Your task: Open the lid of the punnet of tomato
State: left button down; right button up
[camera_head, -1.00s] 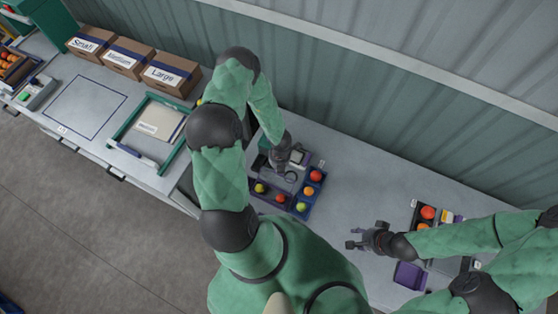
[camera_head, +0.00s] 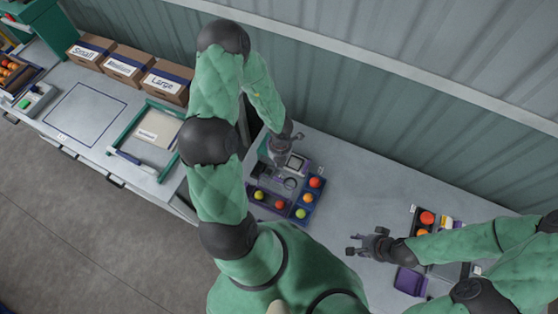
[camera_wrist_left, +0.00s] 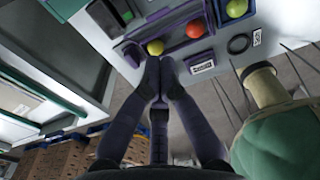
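A dark blue compartment tray (camera_head: 296,213) on the table holds several red, orange and yellow-green tomatoes, one of them red (camera_head: 315,183); part of it also shows at the top of the left wrist view. No clear punnet lid can be made out. My left gripper (camera_head: 284,158) is at the tray's back side, partly hidden by its own wrist. In the left wrist view its fingers (camera_wrist_left: 159,68) meet at the tips, with nothing seen between them, near a yellow tomato (camera_wrist_left: 155,47). My right gripper (camera_head: 351,245) is open and empty above the table, right of the tray.
A dark tray (camera_head: 413,230) with tomatoes and a purple box (camera_head: 410,281) lie by my right forearm. Cartons marked Small, Medium and Large (camera_head: 166,82) and a green-framed board (camera_head: 158,128) stand on the left bench. A wall runs behind. Table between the trays is clear.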

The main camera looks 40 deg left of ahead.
aim_at(276, 185)
pick_arm(q)
jog(key=w+d+f+m+t+h+b, duration=0.2)
jog(key=w+d+m+b, duration=0.15)
jog(key=w+m, duration=0.45)
jog(key=w+d+f+m+t+h+b, duration=0.1)
jog(key=w+d+m+h+b, duration=0.2)
jog(key=m, duration=0.8)
jog(key=s+a+f+m+g+y+b, duration=0.2)
jog(key=s+a+f+m+b, duration=0.15)
jog(key=m, duration=0.55)
jog(key=s+a+f+m+g+y+b, duration=0.25)
jog(key=a+m, duration=0.25)
jog(key=m, duration=0.3)
jog(key=f, duration=0.9)
jog(key=shift+s, duration=0.45)
jog(key=shift+s+d+r+p, duration=0.2)
jog(key=shift+s+r+p, duration=0.05)
jog(key=shift+s+r, duration=0.4)
jog(key=shift+s+d+r+p, duration=0.15)
jog(key=shift+s+r+p, duration=0.1)
jog(key=shift+s+r, duration=0.35)
jog(key=shift+w, duration=0.1)
